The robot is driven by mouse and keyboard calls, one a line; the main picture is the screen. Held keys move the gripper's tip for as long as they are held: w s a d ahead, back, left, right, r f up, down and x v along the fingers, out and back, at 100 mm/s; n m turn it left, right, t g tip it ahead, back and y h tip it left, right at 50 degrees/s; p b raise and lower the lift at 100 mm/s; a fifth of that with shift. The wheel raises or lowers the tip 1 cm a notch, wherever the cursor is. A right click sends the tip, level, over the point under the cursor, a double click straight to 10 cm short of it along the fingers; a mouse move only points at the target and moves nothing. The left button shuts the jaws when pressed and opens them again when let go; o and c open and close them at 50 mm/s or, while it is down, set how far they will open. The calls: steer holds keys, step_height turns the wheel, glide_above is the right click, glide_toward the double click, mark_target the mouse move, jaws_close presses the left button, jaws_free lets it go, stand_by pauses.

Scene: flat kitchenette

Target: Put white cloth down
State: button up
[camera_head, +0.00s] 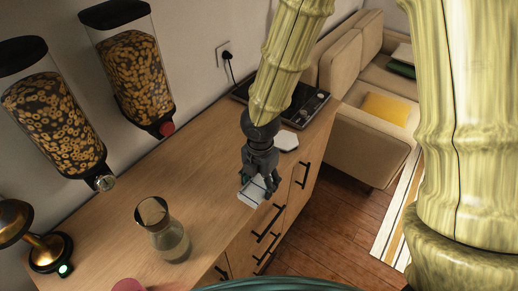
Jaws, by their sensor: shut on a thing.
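My gripper (259,182) is over the front edge of the wooden counter (195,165), pointing down. It is shut on the white cloth (252,191), a small pale piece that shows at and below the fingertips. I cannot tell whether the cloth touches the counter top. The fingers hide part of the cloth.
A glass carafe (167,238) stands on the counter at the left front. A white flat object (286,141) lies behind my gripper near a dark hob (307,108). Cereal dispensers (134,75) hang on the wall. A brass lamp (37,245) stands at left. The middle counter is clear.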

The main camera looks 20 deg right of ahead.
steer(key=w+d, duration=0.1)
steer(key=w+d+r+p, duration=0.1)
steer(key=shift+w+d+p, duration=0.1)
steer(key=shift+w+p, duration=0.2)
steer(key=shift+w, duration=0.05)
steer(key=w+d, duration=0.1)
steer(key=w, duration=0.2)
steer(key=w+d+f+p, duration=0.1)
steer(key=w, duration=0.2)
steer(key=w+p, duration=0.1)
steer(key=w, duration=0.2)
steer(key=shift+d+f, duration=0.4)
steer(key=shift+w+d+r+p, duration=0.1)
steer(key=shift+w+d+p, duration=0.1)
steer(key=shift+d+p, duration=0.15)
steer(key=shift+w+f, duration=0.35)
steer(key=shift+f, duration=0.2)
step_height(320, 180, down, 2)
steer(key=shift+s+p, duration=0.15)
steer(key=shift+p, duration=0.55)
steer(key=shift+f, duration=0.5)
steer(key=shift+a, duration=0.1)
